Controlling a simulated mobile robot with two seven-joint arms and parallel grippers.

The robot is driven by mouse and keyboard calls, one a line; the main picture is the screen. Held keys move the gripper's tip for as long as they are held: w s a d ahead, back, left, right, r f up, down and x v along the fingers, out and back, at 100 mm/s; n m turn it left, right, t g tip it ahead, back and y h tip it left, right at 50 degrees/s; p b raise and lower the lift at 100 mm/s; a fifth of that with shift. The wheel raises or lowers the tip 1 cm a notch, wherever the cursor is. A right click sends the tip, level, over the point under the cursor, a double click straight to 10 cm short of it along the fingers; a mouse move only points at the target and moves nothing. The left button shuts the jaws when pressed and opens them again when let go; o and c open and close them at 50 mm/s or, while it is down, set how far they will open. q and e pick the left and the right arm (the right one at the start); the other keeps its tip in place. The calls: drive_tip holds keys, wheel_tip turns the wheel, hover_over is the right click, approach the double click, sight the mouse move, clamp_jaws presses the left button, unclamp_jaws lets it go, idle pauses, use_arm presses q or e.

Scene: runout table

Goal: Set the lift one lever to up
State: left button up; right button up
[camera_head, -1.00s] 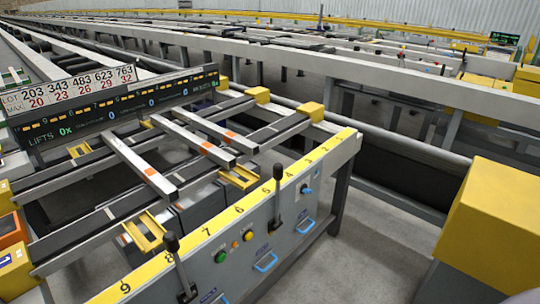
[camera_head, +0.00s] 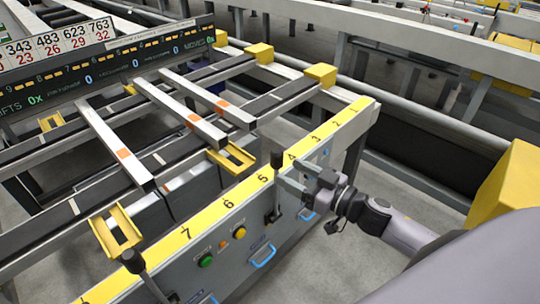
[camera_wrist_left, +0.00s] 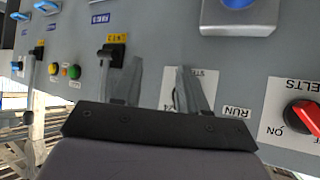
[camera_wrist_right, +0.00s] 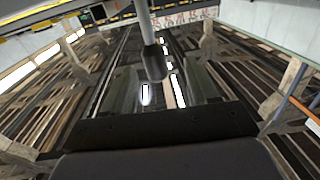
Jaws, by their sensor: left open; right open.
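Two black-knobbed levers stand on the grey panel front. The right one (camera_head: 277,160) is upright near the numbers 4 and 5, and the left one (camera_head: 132,260) is near the bottom left. I cannot read which is lift one. My right gripper (camera_head: 280,181) is open beside the right lever's knob. In the right wrist view a black lever knob (camera_wrist_right: 153,62) shows between the open fingers, which look apart from it. My left gripper (camera_wrist_left: 158,82) is open before the panel, with a lever (camera_wrist_left: 107,65) beside its fingers. It is hidden in the head view.
The panel carries a green button (camera_head: 205,260), a yellow button (camera_head: 239,232) and blue handles (camera_head: 263,256). A red switch (camera_wrist_left: 306,115) shows in the left wrist view. Yellow blocks (camera_head: 320,75) and rails lie behind the numbered yellow edge (camera_head: 225,205).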

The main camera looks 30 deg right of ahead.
drive_tip(key=shift+w+d+r+n+y, duration=0.35)
drive_tip(key=shift+w+r+y, duration=0.3)
drive_tip(key=shift+r, duration=0.15)
drive_tip(key=shift+w+a+r, duration=0.1)
drive_tip(key=shift+w+r, duration=0.15)
drive_tip(key=x, duration=0.6)
drive_tip(key=shift+w+a, duration=0.2)
drive_tip(key=shift+w, duration=0.1)
drive_tip(key=shift+f, duration=0.15)
